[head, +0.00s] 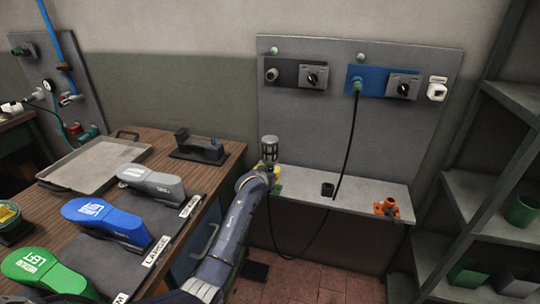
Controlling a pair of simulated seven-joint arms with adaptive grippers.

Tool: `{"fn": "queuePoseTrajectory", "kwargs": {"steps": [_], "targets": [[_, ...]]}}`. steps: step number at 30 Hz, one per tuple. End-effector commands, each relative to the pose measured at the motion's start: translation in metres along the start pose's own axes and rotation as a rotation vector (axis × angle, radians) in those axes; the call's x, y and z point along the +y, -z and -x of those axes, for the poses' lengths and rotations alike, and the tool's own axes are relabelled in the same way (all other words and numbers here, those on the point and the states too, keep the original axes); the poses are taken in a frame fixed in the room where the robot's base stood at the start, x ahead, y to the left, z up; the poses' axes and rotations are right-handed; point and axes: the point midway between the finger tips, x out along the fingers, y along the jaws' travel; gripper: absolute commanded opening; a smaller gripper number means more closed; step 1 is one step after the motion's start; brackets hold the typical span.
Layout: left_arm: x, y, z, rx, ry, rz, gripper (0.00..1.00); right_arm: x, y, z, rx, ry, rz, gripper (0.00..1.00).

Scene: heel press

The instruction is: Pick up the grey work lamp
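A grey caged cylinder that looks like the work lamp (269,146) stands upright at the left end of the grey wall shelf (310,190). Its lower part is hidden behind my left gripper (268,170). My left arm reaches up from the bottom, and its gripper is right at the lamp's lower part. The fingers are too small and covered to tell whether they are open or shut, or touching the lamp. My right gripper is not in view.
A black cable (349,135) hangs from the blue panel (361,75) past the shelf. The wooden bench (222,165) holds a tray (97,163) and several shoe-shaped blocks. Shelving (464,190) stands right.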

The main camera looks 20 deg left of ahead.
Motion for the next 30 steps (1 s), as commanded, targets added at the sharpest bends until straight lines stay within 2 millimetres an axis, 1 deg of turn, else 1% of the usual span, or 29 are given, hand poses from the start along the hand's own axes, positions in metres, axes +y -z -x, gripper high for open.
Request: {"fn": "queuePoseTrajectory", "kwargs": {"steps": [1, 6, 17, 20, 23, 26, 30], "targets": [[0.0, 0.0, 0.0, 0.0, 0.0, 0.0, 0.2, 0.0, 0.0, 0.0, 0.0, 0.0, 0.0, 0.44], [0.0, 0.0, 0.0, 0.0, 0.0, 0.0, 0.0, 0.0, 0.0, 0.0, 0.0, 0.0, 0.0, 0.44], [0.0, 0.002, 0.0, 0.002, 0.0, 0.001, 0.0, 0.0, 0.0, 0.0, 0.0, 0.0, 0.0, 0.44], [0.0, 0.006, 0.002, 0.003, 0.0, 0.001, 0.0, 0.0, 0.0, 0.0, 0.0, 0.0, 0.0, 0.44], [0.0, 0.017, 0.006, 0.005, -0.001, 0.002, 0.0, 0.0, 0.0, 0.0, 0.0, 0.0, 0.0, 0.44], [0.0, 0.033, 0.013, 0.006, 0.0, 0.001, 0.0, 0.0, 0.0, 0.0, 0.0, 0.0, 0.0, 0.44], [0.0, 0.062, 0.025, 0.007, 0.0, 0.001, 0.0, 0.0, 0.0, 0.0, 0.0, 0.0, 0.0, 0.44]]}}
